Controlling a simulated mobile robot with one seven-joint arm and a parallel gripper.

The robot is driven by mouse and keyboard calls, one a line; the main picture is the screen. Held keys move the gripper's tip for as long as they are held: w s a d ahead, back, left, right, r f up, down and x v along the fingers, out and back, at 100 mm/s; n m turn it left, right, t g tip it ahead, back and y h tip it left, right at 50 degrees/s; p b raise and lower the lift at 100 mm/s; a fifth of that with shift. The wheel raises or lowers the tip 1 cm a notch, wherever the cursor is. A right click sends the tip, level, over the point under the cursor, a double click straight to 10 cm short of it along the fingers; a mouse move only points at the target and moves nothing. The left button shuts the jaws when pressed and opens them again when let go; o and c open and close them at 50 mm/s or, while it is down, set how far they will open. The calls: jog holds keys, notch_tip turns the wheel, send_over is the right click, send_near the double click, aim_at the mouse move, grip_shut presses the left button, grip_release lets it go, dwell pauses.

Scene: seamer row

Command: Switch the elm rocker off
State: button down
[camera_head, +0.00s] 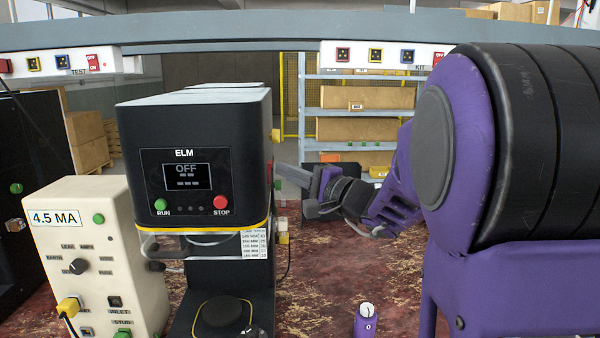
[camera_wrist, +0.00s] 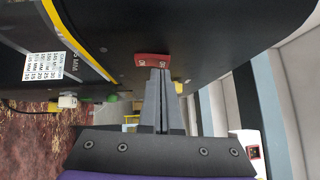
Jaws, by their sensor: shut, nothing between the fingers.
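The black machine labelled ELM (camera_head: 195,115) stands on the bench left of centre in the head view. Its display (camera_head: 187,175) reads OFF above dashes. It has a green RUN button (camera_head: 160,205) and a red STOP button (camera_head: 221,202). My gripper (camera_head: 281,168) is at the machine's right side, reaching in from the right. In the wrist view a small red rocker (camera_wrist: 151,60) with pale marks sits on a dark surface. My gripper (camera_wrist: 160,72) is shut and empty, its tips at the rocker's lower edge; whether they touch cannot be told.
A beige tester (camera_head: 85,230) marked 4.5 MA stands left of the machine. A printed label (camera_head: 254,244) and a yellow plug (camera_head: 283,226) with a cable are near its right side.

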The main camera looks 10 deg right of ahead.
jog(key=shift+a, duration=0.2)
jog(key=shift+a+r+n+g+b, duration=0.2)
jog(key=shift+n+g+b, duration=0.1)
jog(key=shift+g, duration=0.1)
jog(key=shift+d+f, duration=0.1)
